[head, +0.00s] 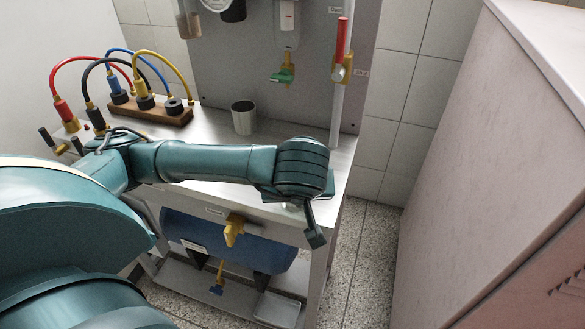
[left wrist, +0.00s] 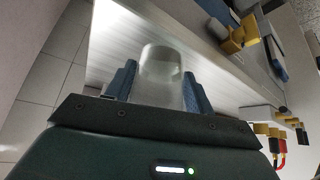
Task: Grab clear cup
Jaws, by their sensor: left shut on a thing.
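The clear cup (left wrist: 162,68) is see-through and stands between the two blue fingers of my left gripper (left wrist: 160,86) in the left wrist view. The gripper is shut on it, one finger on each side. In the head view my left arm reaches from the left across the front of the bench. Its wrist hides most of the gripper and the cup there. My right gripper is in neither view.
A dark grey cup (head: 243,118) stands on the metal bench (head: 215,130). A wooden block (head: 150,113) with colored hoses is at the back left. A green-handled valve (head: 283,74) and a red-handled one (head: 342,45) are on the back panel. A blue tank (head: 215,240) lies below.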

